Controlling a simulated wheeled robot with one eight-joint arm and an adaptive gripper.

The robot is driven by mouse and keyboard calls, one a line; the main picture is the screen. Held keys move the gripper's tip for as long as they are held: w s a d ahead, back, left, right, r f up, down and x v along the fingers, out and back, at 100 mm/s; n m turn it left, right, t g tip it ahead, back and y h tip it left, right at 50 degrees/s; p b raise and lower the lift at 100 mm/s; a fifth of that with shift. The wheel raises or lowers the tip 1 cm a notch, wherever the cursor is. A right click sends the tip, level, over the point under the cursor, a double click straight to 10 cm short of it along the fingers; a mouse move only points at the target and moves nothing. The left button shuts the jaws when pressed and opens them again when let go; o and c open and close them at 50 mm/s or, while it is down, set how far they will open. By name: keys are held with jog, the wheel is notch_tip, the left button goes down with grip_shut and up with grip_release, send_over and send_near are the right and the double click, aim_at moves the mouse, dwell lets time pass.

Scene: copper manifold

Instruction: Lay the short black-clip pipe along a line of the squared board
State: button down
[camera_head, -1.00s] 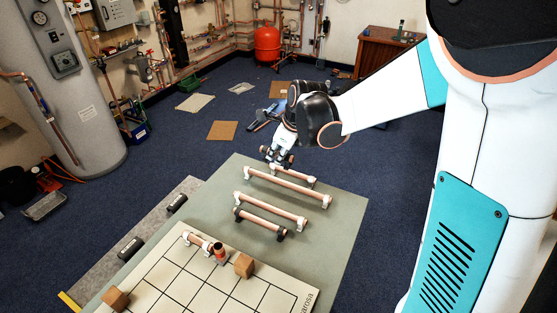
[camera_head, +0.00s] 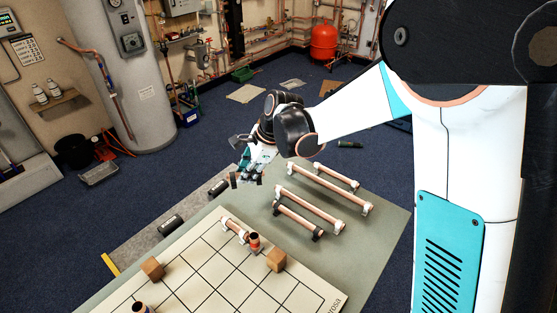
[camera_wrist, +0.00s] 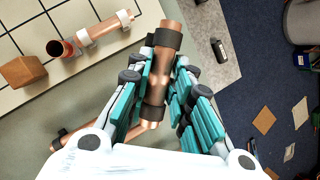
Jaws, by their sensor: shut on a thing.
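My gripper (camera_wrist: 160,95) is shut on a short copper pipe with black clips (camera_wrist: 157,88). The pipe points away from the wrist between the teal finger pads, with a black clip near its far end. In the head view my gripper (camera_head: 246,180) hangs above the table's left edge, behind the squared board (camera_head: 195,262). The pipe shows there only as small dark and copper bits. The cream board has black grid lines.
Wooden blocks (camera_head: 152,268) (camera_head: 276,260) stand on the board, with another copper fitting (camera_head: 141,308) at its near edge. A longer black-clip pipe (camera_head: 298,220) and several white-clip pipes (camera_head: 330,188) lie right of my gripper. Black cylinders (camera_head: 219,188) (camera_head: 170,224) lie on a grey strip.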

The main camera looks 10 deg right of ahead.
jog(key=s+a+f+n+g, duration=0.2)
jog(key=s+a+n, duration=0.2)
jog(key=a, duration=0.4)
jog(key=s+a+f+n+g, duration=0.15)
jog(key=s+a+n, duration=0.25)
jog(key=a, duration=0.4)
jog(key=shift+d+f+b, duration=0.1)
jog(key=shift+f+b, duration=3.05)
jog(key=shift+f, duration=1.6)
jog(key=shift+f, duration=0.3)
jog(key=c, duration=1.3)
grip_release()
jog(key=shift+r, duration=0.1)
notch_tip(320, 180, up, 9)
jog(key=p, duration=0.5)
